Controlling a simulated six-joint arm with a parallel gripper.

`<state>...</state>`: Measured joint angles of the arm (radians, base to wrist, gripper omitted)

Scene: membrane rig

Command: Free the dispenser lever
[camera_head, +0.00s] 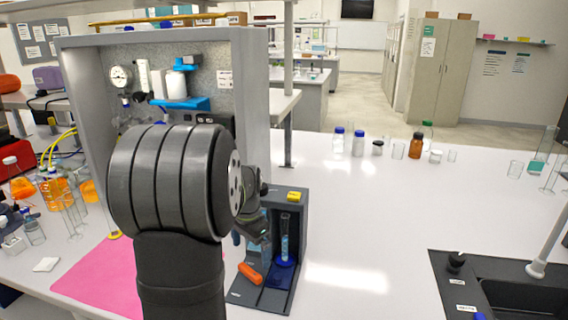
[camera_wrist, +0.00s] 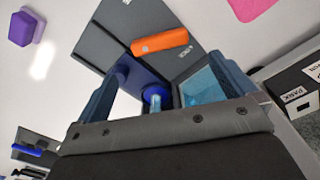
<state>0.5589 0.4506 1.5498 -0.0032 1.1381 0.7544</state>
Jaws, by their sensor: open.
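The dispenser (camera_head: 301,225) is a dark grey open-fronted stand with a yellow label on top. A clear graduated cylinder (camera_head: 285,238) with a blue base stands inside it; in the wrist view its blue part (camera_wrist: 156,92) shows between my fingers. An orange bar, seemingly the lever (camera_head: 249,273), lies across the dispenser's front plate; it also shows in the wrist view (camera_wrist: 160,41), beyond my fingertips and apart from them. My gripper (camera_wrist: 165,68) is open with nothing held between its fingers. In the head view my arm largely hides it beside the dispenser.
A pink mat (camera_head: 100,275) lies left of the dispenser. The tall grey rig panel (camera_head: 255,100) stands behind my arm. A dark sink (camera_head: 500,280) is at right. Several bottles, including a brown one (camera_head: 416,146), stand at the back. The white bench between is clear.

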